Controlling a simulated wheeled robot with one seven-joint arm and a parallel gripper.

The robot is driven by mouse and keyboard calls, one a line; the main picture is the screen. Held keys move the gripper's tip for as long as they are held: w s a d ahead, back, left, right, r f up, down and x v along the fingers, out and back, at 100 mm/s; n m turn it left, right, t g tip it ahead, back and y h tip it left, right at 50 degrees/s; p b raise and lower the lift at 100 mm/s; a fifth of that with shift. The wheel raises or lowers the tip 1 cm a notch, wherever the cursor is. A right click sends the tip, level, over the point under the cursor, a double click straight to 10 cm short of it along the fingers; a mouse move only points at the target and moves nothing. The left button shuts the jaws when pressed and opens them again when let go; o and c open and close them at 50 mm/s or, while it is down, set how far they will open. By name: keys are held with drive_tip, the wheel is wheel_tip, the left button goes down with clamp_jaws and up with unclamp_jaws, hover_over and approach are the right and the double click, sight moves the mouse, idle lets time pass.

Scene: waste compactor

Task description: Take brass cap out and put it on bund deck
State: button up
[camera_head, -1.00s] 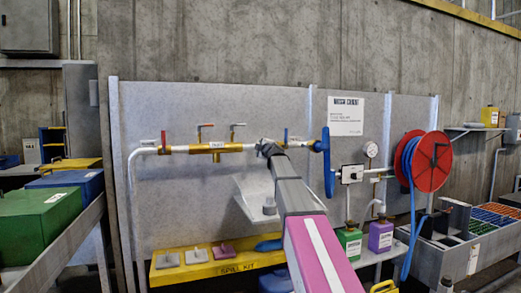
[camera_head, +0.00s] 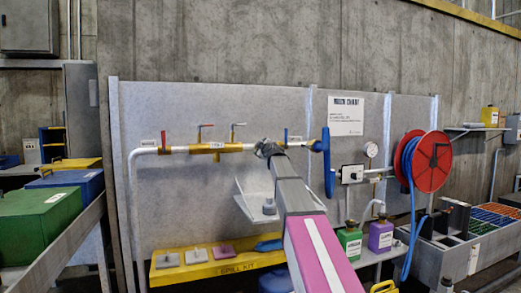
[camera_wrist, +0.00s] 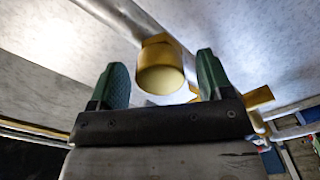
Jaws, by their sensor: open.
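The brass cap (camera_wrist: 161,72) shows in the wrist view as a round yellow-brass end on a pipe fitting. My gripper (camera_wrist: 161,65) is open, with a green finger on each side of the cap and visible space between them and it. In the head view my gripper (camera_head: 267,149) is up at the pipe on the grey panel, and the arm hides the cap. No label reading bund deck is legible. A yellow ledge marked SPILL KIT (camera_head: 237,268) runs low along the panel, bearing several small flat pieces.
A brass manifold (camera_head: 217,147) with levers lies left of my gripper. A blue handle (camera_head: 327,160) is close on its right. Green (camera_head: 350,240) and purple (camera_head: 381,236) bottles stand lower right, near a red hose reel (camera_head: 427,162). A grey angled bracket (camera_head: 250,200) is below my gripper.

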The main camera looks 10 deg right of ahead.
drive_tip(key=m, duration=0.4)
drive_tip(key=shift+m, duration=0.3)
drive_tip(key=m, duration=1.2)
drive_tip(key=c, duration=1)
drive_tip(key=n, duration=0.5)
